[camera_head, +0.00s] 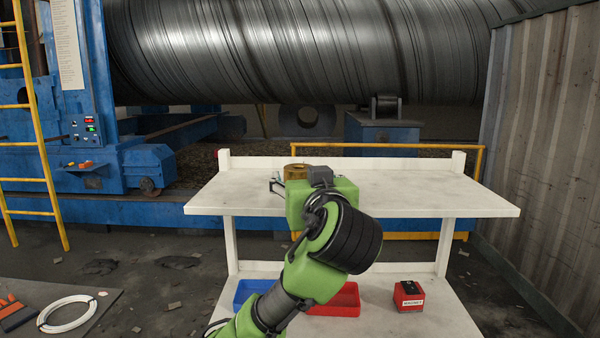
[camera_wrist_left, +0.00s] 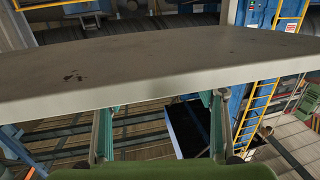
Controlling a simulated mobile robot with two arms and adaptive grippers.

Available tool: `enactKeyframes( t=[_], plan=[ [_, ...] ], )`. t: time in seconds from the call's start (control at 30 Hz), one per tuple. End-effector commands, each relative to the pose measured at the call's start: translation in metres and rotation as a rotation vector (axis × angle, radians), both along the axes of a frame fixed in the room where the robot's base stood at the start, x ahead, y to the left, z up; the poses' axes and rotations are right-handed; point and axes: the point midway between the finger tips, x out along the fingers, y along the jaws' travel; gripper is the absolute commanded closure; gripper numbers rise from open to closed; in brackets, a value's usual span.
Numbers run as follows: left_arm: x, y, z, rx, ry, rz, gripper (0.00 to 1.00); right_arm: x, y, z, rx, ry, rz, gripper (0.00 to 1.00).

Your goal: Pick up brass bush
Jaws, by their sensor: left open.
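The brass bush (camera_head: 297,171) is a short brass-coloured ring on the white upper shelf (camera_head: 420,198), near its back left part. My left gripper (camera_head: 276,185) is just left of and in front of it in the head view, partly hidden by my green wrist, which also covers the bush's lower part. In the left wrist view the gripper's two fingers (camera_wrist_left: 162,115) are spread apart with nothing between them. A pale board edge (camera_wrist_left: 160,88) crosses in front of their tips. The bush does not show in that view. My right gripper is not in view.
On the lower shelf are a blue bin (camera_head: 250,292), a red bin (camera_head: 347,299) and a small red box (camera_head: 409,297). The upper shelf's right side is clear. A yellow rail (camera_head: 380,146) runs behind it. A corrugated wall (camera_head: 540,130) stands at right.

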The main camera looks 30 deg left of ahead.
Motion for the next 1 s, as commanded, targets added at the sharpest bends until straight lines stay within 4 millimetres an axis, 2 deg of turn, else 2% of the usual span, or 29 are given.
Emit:
enactKeyframes(
  t=[0.03,0.1,0.2,0.43,0.57,0.77,0.93,0.97,1.0],
  plan=[
    [0.001,0.002,0.001,0.001,-0.001,0.000,0.37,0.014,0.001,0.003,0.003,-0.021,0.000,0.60],
    [0.004,0.005,0.002,0.002,0.001,0.001,0.37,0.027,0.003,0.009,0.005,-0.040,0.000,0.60],
    [0.012,0.013,0.004,0.003,0.004,0.003,0.37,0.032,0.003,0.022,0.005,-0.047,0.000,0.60],
    [0.034,0.032,0.001,0.003,0.003,0.001,0.37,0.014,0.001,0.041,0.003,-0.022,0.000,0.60],
    [0.039,0.036,-0.002,0.000,0.000,-0.001,0.37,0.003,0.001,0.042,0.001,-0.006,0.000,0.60],
    [0.039,0.036,-0.003,0.000,-0.002,-0.003,0.37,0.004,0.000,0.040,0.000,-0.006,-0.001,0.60],
    [0.039,0.036,-0.003,0.001,-0.001,-0.002,0.81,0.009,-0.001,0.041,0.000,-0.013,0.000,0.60],
    [0.039,0.036,-0.003,0.001,-0.001,-0.002,0.87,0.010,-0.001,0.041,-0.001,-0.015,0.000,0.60],
    [0.039,0.036,-0.003,0.001,-0.001,-0.002,0.87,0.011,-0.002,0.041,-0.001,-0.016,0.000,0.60]
  ],
)
